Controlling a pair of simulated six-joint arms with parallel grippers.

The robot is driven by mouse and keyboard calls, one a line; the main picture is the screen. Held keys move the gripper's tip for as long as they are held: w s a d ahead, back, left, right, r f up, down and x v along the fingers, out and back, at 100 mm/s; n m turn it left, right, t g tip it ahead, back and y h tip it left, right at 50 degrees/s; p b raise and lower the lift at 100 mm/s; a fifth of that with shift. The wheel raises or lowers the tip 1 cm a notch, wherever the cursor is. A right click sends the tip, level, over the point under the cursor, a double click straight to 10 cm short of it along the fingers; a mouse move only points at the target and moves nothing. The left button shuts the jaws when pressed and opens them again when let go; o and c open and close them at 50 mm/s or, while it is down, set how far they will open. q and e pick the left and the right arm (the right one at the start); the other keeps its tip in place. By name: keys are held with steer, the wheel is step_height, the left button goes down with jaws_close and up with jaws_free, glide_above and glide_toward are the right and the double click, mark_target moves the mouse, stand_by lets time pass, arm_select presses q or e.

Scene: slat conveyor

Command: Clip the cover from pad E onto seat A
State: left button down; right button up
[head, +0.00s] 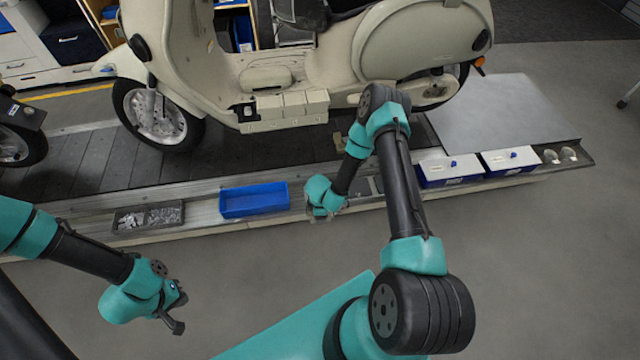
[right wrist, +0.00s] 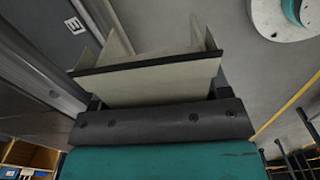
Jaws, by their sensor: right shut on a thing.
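My right gripper (right wrist: 158,100) is shut on a cream cover (right wrist: 150,82) with a dark edge strip and upright side flaps, seen close up in the right wrist view. A pad marked E (right wrist: 75,25) shows at the upper left of that view, apart from the cover. In the head view my right gripper (head: 323,208) is over the conveyor's near ledge, right of the blue tray. The held cover is hard to make out there. My left gripper (head: 178,310) is open and empty over the floor at lower left.
A cream scooter (head: 270,60) stands on the slat conveyor (head: 85,160). Along the near ledge are a parts tray (head: 148,217), a blue tray (head: 254,200), two white-and-blue boxes (head: 450,170) (head: 510,160) and small cups (head: 560,155). A grey plate (head: 500,115) lies at right.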

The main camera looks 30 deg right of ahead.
steer(key=w+a+r+m, duration=0.3)
steer(key=r+m, duration=0.1)
steer(key=r, duration=0.3)
steer(key=w+a+r+m, duration=0.2)
steer(key=w+r+m, duration=0.2)
steer(key=r, duration=0.4)
steer(key=w+a+r+m, duration=0.3)
steer(key=w+r+m, duration=0.1)
steer(key=r, duration=0.3)
steer(key=shift+a+r+m, duration=0.2)
steer(key=shift+a+m, duration=0.15)
steer(key=shift+m, duration=0.25)
